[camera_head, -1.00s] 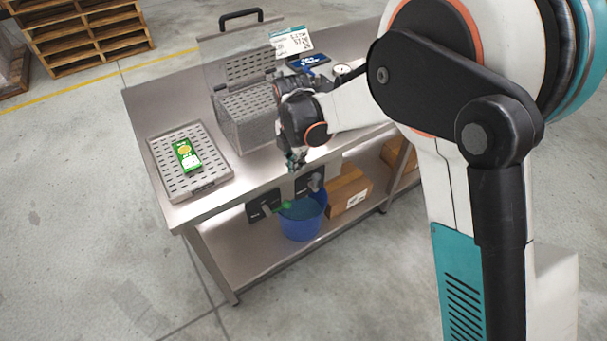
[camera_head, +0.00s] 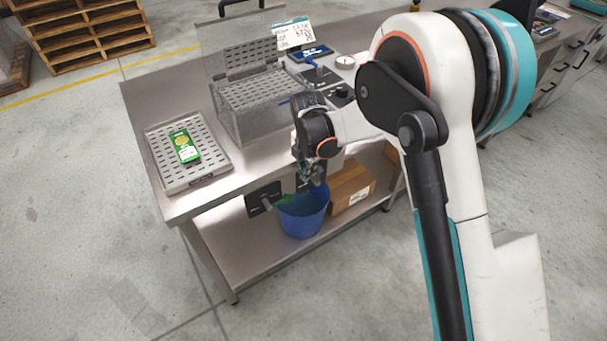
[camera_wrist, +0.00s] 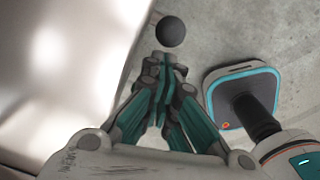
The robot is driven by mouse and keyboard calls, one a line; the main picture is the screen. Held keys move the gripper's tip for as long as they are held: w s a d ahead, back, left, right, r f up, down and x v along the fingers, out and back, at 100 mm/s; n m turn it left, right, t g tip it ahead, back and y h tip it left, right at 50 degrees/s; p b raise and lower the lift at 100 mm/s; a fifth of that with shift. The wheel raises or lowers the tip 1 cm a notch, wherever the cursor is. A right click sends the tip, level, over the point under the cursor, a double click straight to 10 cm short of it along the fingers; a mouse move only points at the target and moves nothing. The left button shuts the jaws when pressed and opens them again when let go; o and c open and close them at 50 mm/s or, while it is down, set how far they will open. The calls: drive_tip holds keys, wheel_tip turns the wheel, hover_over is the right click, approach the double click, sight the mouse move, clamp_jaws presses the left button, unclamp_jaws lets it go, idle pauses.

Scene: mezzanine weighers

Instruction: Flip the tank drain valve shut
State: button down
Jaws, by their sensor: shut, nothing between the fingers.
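In the head view, a clear-walled tank (camera_head: 228,122) with a perforated basket stands on the steel bench. My gripper (camera_head: 312,178) points down in front of the bench edge, right of the green handle, and partly hides a second dark plate. In the wrist view my gripper (camera_wrist: 166,95) is shut and empty. A dark round knob (camera_wrist: 171,32) shows just beyond the fingertips, apart from them.
A blue bucket (camera_head: 303,222) and a cardboard box (camera_head: 351,187) stand on the lower shelf below my gripper. A perforated tray (camera_head: 205,178) with a green packet (camera_head: 184,146) lies at the bench's left. A gauge (camera_head: 345,62) stands behind. The floor in front is clear.

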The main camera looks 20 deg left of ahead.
drive_tip(key=shift+w+d+r, duration=0.2)
drive_tip(key=shift+w+d, duration=0.2)
drive_tip(key=shift+w, duration=0.05)
idle(0.7)
drive_tip(key=g+y, duration=0.1)
drive_tip(key=w+d+g+y, duration=0.1)
drive_tip(key=shift+w+d+r+g, duration=0.1)
drive_tip(key=shift+w+r+g, duration=0.15)
drive_tip(key=shift+g, duration=0.05)
drive_tip(key=w+d+f, duration=0.2)
drive_tip(key=w+d, duration=0.3)
drive_tip(key=w, duration=0.1)
drive_tip(key=shift+f+b, duration=0.2)
drive_tip(key=shift+b, duration=0.15)
drive_tip(key=shift+d, duration=0.15)
idle(0.4)
idle(1.1)
